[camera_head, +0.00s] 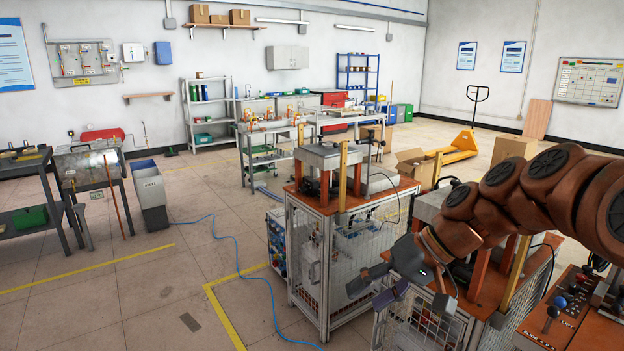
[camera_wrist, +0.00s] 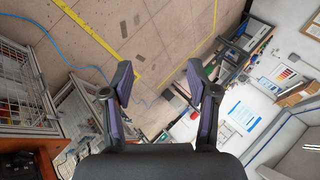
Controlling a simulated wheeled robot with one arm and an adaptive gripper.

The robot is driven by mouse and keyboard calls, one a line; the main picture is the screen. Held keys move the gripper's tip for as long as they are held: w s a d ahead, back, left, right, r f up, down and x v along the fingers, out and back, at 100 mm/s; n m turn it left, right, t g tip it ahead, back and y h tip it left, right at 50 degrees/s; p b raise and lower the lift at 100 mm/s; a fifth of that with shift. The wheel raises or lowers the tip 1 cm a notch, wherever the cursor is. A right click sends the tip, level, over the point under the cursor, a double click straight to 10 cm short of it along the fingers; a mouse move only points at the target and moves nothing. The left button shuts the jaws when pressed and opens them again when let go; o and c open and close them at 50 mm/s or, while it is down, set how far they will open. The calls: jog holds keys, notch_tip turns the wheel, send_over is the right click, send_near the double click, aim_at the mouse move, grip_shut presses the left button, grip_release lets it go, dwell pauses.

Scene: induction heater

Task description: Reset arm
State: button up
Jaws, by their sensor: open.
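My arm, brown-orange with dark joint caps, reaches in from the right of the head view and bends down to the left. My gripper (camera_head: 376,288) hangs at its end, in front of the caged workstations. In the wrist view my gripper (camera_wrist: 158,80) has its two dark fingers spread wide apart, with nothing between them. Past the fingers lie the tiled floor and a yellow floor line. The gripper touches nothing that I can see.
A caged workstation (camera_head: 325,262) with an orange top stands just left of my arm. A control panel with levers (camera_head: 560,302) is at lower right. A blue hose (camera_head: 238,262) runs across open floor at left. A grey bin (camera_head: 151,200) stands farther back.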

jog(key=s+d+f+g+h, duration=0.1)
jog(key=s+f, duration=0.3)
jog(key=s, duration=0.4)
jog(key=s+d+f+m+g+h, duration=0.1)
jog(key=s+d+f+h, duration=0.3)
jog(key=s, duration=0.5)
jog(key=s+d+f+m+g+h, duration=0.1)
jog(key=s+d+f+h, duration=0.2)
jog(key=s, duration=0.6)
notch_tip(320, 180, down, 3)
jog(key=shift+s+r, duration=0.2)
jog(key=shift+s, duration=0.05)
